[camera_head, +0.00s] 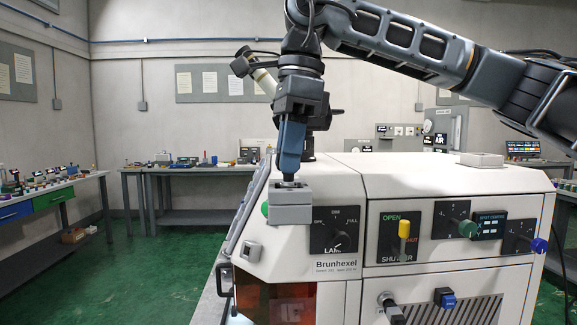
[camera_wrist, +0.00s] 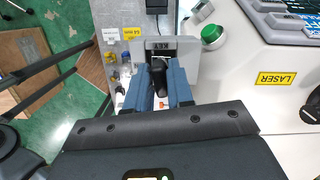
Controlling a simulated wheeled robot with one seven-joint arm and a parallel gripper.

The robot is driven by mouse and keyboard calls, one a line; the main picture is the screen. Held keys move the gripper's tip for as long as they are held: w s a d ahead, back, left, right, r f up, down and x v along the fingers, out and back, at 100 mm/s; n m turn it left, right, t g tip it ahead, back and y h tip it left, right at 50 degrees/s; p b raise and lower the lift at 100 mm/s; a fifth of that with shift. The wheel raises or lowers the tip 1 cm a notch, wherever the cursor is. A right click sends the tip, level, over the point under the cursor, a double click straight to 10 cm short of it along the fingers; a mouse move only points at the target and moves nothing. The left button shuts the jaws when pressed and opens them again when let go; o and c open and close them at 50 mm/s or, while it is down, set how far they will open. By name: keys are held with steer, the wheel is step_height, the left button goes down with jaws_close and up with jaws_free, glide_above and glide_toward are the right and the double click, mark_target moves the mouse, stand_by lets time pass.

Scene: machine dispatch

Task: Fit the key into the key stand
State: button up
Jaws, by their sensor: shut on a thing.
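My gripper (camera_head: 290,172) points down, its blue fingers closed directly above a grey stepped block, which looks like the key stand (camera_head: 290,213), on the front left corner of the white machine. In the wrist view my gripper (camera_wrist: 166,102) is shut on a black-headed key (camera_wrist: 160,74) held between the fingers. The key stand (camera_wrist: 185,50) lies just beyond the fingertips there and carries a dark label. The key's lower end is hidden, so I cannot tell whether it is inside the stand or only touching it.
The white machine (camera_head: 430,185) carries a lamp dial (camera_head: 336,232), a yellow shutter lever (camera_head: 404,228) and coloured knobs to the right of the stand. A green button (camera_wrist: 212,34) is close beside the stand. Benches with small items stand behind and left.

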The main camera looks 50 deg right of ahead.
jaws_close()
steer(key=shift+r, duration=0.1)
steer(key=shift+r+p, duration=0.4)
steer(key=shift+r, duration=0.15)
steer(key=r, duration=0.2)
steer(key=r+p, duration=0.1)
steer(key=shift+s+d+r, duration=0.1)
steer(key=shift+d+r, duration=0.05)
steer(key=shift+d, duration=0.1)
steer(key=s+d+r, duration=0.6)
steer(key=d, duration=0.3)
steer(key=shift+d+r, duration=0.2)
steer(key=shift+r, duration=0.05)
